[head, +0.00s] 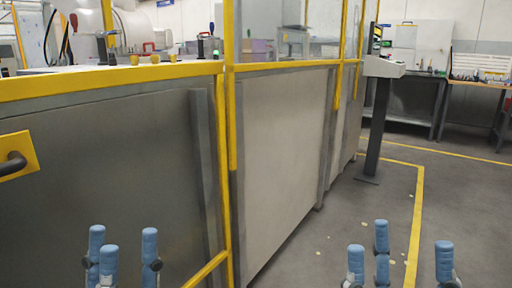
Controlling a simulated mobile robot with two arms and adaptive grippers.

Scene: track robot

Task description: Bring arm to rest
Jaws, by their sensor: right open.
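My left gripper (124,250) shows at the bottom left of the head view, with three blue fingers pointing up. Its fingers stand apart with nothing between them, so it looks open. My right gripper (403,252) shows at the bottom right, also with blue fingers pointing up. It is open and empty, its fingers spread wider than the left one's. The lower parts of both grippers and the arms are cut off by the bottom edge.
A yellow-framed enclosure with grey panels (283,165) fills the left and middle. A black door handle (13,165) is at far left. A dark post (376,125) carries a grey console (384,67). Workbenches (480,84) stand behind. Grey floor (462,195) at right is clear, with yellow lines.

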